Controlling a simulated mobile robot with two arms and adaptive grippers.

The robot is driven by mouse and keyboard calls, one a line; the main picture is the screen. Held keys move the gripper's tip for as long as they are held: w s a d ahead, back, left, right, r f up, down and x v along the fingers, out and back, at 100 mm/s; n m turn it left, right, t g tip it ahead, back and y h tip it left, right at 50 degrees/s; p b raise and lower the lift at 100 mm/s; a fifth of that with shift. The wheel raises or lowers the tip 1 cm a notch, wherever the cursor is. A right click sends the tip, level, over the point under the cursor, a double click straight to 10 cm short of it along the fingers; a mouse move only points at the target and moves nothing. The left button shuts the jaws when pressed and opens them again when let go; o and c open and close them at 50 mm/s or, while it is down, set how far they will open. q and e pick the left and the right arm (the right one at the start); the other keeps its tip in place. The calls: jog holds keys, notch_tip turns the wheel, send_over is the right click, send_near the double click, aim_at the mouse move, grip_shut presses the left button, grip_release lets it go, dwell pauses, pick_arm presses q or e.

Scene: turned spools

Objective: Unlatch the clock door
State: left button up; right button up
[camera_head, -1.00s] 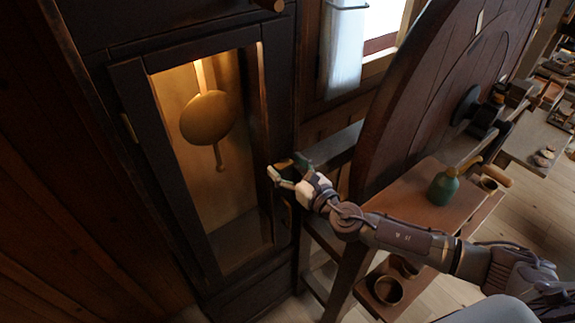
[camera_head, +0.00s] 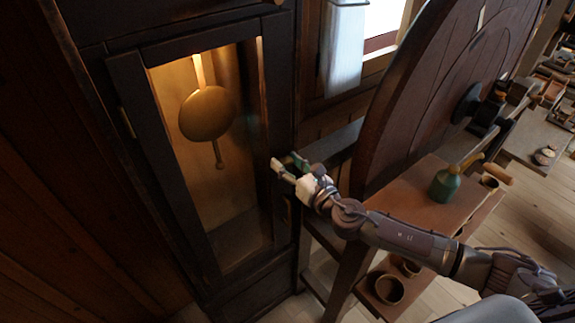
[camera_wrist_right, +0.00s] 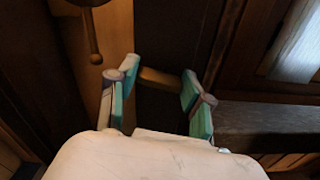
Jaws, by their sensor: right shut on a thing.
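The clock door (camera_head: 180,200) is a dark wooden frame around a glass pane, and it looks shut. A brass pendulum (camera_head: 207,114) shows behind the glass. My right gripper (camera_head: 284,168) is at the door's right edge, about mid-height. In the right wrist view, its green-padded fingers (camera_wrist_right: 158,92) are on both sides of a small wooden bar, which looks like the latch (camera_wrist_right: 160,80), and are shut on it. The bar lies crosswise between the fingers. In the head view the fingers mostly hide the latch. My left gripper is not in view.
A large round wooden wheel (camera_head: 430,90) stands close to the right of my right gripper. Below it, a bench (camera_head: 425,205) holds a green bottle (camera_head: 444,185), with bowls (camera_head: 389,290) on a lower shelf. A window with a pale cloth (camera_head: 342,50) is behind.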

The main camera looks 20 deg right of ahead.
jog(key=m+b, duration=0.1)
jog(key=m, duration=0.2)
jog(key=shift+m, duration=0.4)
jog(key=m, duration=0.3)
jog(key=shift+d+m, duration=0.1)
jog(key=shift+m, duration=0.2)
jog(key=m, duration=0.4)
jog(key=shift+w, duration=0.1)
jog(key=shift+f+m, duration=0.1)
jog(key=shift+m, duration=1.9)
jog(key=o, duration=1.2)
jog(key=shift+c, duration=0.2)
